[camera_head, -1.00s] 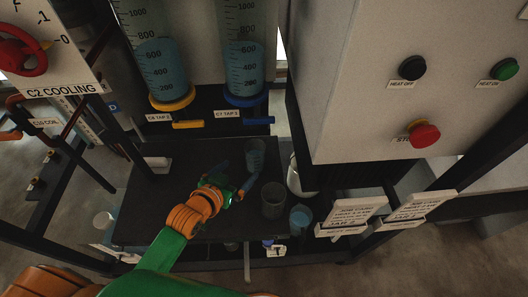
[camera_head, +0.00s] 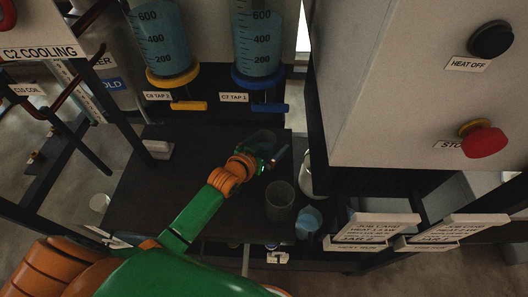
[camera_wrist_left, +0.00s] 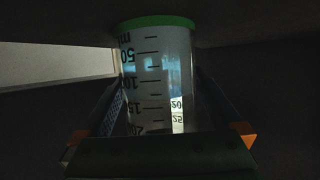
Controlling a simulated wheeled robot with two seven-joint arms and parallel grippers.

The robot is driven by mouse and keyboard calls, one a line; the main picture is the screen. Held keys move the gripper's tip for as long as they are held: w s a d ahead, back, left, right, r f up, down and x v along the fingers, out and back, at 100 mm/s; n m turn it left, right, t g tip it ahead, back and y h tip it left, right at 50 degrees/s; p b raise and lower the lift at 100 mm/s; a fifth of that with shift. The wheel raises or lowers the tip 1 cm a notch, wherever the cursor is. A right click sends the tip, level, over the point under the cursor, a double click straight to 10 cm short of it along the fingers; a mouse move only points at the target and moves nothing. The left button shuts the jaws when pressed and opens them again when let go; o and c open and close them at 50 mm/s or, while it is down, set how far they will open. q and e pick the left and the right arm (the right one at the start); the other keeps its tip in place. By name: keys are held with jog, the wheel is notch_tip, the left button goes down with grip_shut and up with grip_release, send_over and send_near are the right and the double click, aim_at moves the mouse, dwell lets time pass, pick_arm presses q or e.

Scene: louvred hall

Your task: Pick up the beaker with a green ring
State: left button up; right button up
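The beaker with a green ring (camera_wrist_left: 158,80) is clear with black graduation marks and fills the middle of the left wrist view, its green rim at the top. In the head view the beaker (camera_head: 262,137) stands on the dark table (camera_head: 170,205), partly hidden by my left gripper (camera_head: 268,161). In the wrist view the fingers of my left gripper (camera_wrist_left: 158,112) lie on either side of the beaker. They look open around it; firm contact is not visible. My right gripper is not in view.
A grey beaker (camera_head: 279,202) and a beaker with blue liquid (camera_head: 308,222) stand close to the right. A white vessel (camera_head: 306,178) is partly hidden by the cabinet. Tap columns (camera_head: 165,45) stand behind.

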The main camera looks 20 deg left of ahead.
pick_arm(q)
jog(key=c, duration=1.4)
